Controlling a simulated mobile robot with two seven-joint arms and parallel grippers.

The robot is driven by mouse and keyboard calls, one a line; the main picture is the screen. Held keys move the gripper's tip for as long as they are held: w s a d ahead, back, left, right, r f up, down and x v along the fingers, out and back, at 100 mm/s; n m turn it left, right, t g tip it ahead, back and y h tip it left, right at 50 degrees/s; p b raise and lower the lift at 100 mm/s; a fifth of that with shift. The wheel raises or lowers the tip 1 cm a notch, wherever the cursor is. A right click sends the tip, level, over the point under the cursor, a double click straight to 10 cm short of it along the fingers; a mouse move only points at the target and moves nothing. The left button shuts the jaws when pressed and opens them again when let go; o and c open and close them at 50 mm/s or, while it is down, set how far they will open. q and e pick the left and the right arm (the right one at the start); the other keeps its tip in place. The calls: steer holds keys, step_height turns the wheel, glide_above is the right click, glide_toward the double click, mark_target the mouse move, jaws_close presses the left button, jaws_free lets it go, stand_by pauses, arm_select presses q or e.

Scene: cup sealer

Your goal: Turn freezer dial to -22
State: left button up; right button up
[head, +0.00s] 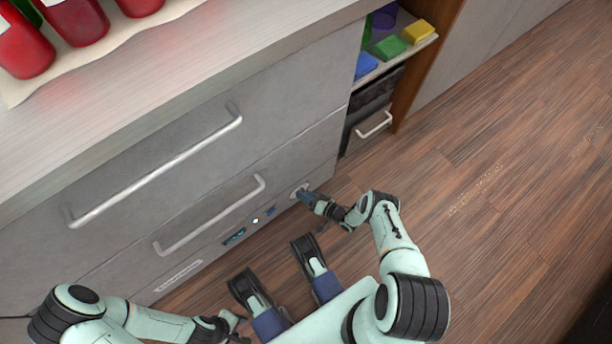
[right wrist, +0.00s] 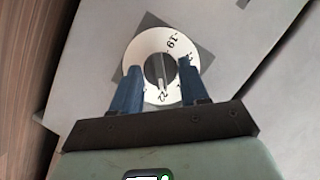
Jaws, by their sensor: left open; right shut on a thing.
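The freezer dial (head: 297,189) is on the lower right of the grey drawer front. In the right wrist view the dial (right wrist: 148,45) is a white ring with a dark centre and a light ridge running down it. "-19" shows at the upper right and what looks like "-22" at the bottom, near the ridge's lower end. My right gripper (head: 307,197) is at the dial, its blue fingers on either side of the centre (right wrist: 161,70), shut on it. The fingers hide part of the ring. My left gripper (head: 232,322) is open, low in the head view, away from the dial.
Small displays (head: 234,236) sit left of the dial. Drawer handles (head: 210,215) stick out from the grey fronts. A counter with red things (head: 75,18) is above, and an open shelf with coloured blocks (head: 390,47) is at upper right. Wooden floor (head: 500,170) is clear at right.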

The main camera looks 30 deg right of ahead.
steer(key=shift+w, duration=0.1)
stand_by(0.4)
steer(key=o, duration=1)
steer(key=shift+o, duration=0.2)
arm_select(q)
steer(key=w+r+t+p, duration=0.2)
steer(key=w+r+p, duration=0.1)
steer(key=w, duration=0.4)
steer(key=shift+d+r+m+t+p, duration=0.3)
steer(key=shift+d+r, duration=0.15)
steer(key=shift+r, duration=0.1)
arm_select(e)
steer(key=v, duration=1.3)
steer(key=shift+s, duration=0.2)
steer(key=shift+d+r, duration=0.1)
